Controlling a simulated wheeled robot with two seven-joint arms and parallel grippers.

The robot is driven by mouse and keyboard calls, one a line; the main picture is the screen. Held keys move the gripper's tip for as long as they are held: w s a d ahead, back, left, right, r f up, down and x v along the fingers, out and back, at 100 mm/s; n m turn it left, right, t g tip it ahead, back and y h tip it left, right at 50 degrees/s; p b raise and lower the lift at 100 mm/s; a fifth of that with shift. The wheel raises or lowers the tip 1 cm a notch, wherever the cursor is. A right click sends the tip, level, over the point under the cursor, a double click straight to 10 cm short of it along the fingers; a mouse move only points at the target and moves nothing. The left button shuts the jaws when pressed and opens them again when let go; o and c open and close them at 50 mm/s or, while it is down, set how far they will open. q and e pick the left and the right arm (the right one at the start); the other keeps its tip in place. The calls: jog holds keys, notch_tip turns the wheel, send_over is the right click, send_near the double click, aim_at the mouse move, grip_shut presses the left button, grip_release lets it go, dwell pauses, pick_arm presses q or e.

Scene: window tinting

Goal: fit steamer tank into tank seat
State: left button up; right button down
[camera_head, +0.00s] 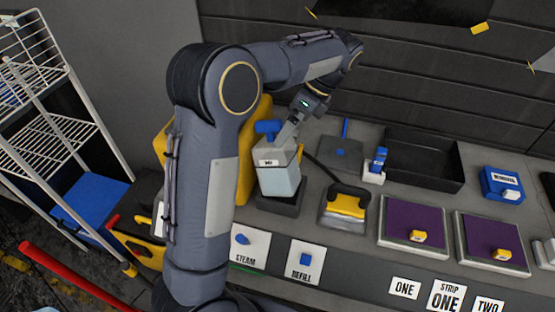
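The steamer tank (280,182) is a pale, translucent box with a grey top, a small white label and a blue cap (267,128). It looks upright, with its lower end at the dark tank seat (281,205) on the bench. I cannot tell whether it is fully down in the seat. My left gripper (289,138) reaches down from the upper right, its fingers at the tank's top beside the blue cap. The finger gap is too small and partly hidden to tell whether they are shut on the tank. My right gripper is out of view.
A yellow-and-black iron-like tool (345,204) stands just right of the seat. STEAM (247,246) and REFILL (305,262) panels with blue knobs are in front. Purple pads (412,226) and a dark tray (425,158) lie further right. A white wire rack (50,100) stands at left.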

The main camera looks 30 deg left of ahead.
aim_at(276, 156)
pick_arm(q)
jog(key=p+x, duration=0.1)
jog(key=x, duration=0.4)
jog(key=shift+a+f, duration=0.15)
jog(key=shift+c, duration=0.3)
jog(key=c, duration=1.8)
